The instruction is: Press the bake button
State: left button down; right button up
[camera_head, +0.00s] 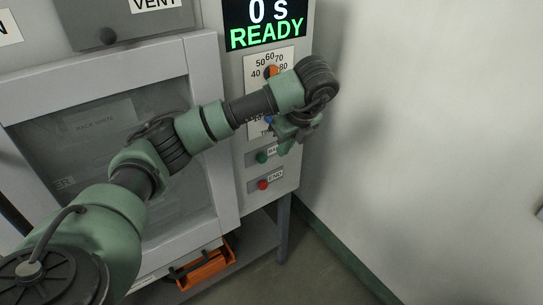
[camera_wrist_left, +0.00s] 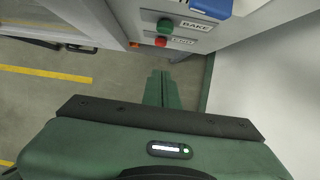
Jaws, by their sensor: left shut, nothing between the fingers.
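The green bake button (camera_head: 262,157) sits on the oven's right-hand control panel, its label partly covered by my left gripper. It also shows in the left wrist view (camera_wrist_left: 165,26), next to the BAKE label. My left gripper (camera_head: 285,146) is in front of the panel, just right of and above the bake button in the head view. Its green fingers (camera_wrist_left: 162,76) are shut and empty; in the wrist view the tips appear below both buttons, apart from the bake button. My right gripper is in neither view.
A red END button (camera_head: 263,185) is just below the bake button. Above are a dial with an orange pointer (camera_head: 271,72), a blue part (camera_wrist_left: 212,7) and a display (camera_head: 265,25) reading READY. The oven door (camera_head: 204,80) is at left; a white wall (camera_head: 440,120) is at right.

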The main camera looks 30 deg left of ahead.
aim_at(262, 158)
pick_arm(q)
jog(key=w+a+f, duration=0.3)
jog(key=a+f, duration=0.4)
jog(key=f, duration=0.2)
jog(key=shift+f, duration=0.1)
